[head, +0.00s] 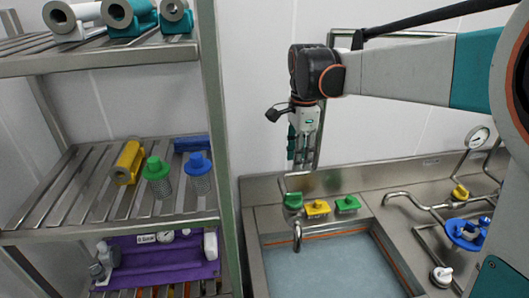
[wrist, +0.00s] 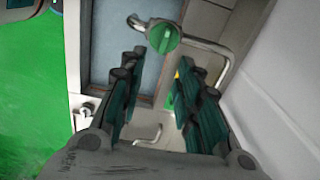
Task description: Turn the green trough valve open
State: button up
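The green trough valve (head: 293,201) is a round green knob on a bent steel pipe at the back left corner of the trough (head: 330,265). In the wrist view the knob (wrist: 163,37) shows at the top, beyond my fingertips, with a raised bar across its face. My gripper (head: 301,163) hangs pointing down above the knob in the head view. In the wrist view my gripper (wrist: 160,64) is open, with its two green fingers apart and nothing held between them. It looks apart from the knob; the exact gap is hard to tell.
A steel spout (head: 297,237) curves over the basin. A rack (head: 215,130) stands close on the left. A blue fitting (head: 464,233) is on the right counter.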

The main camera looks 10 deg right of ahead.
aim_at(294, 193)
jog(key=f+b, duration=0.1)
jog(key=f, duration=0.3)
jog(key=f+b, duration=0.1)
jog(key=f, duration=0.4)
jog(key=w+f+b, duration=0.1)
jog(key=f, duration=0.3)
jog(key=shift+a+f, duration=0.1)
jog(key=shift+f, duration=0.2)
grip_shut()
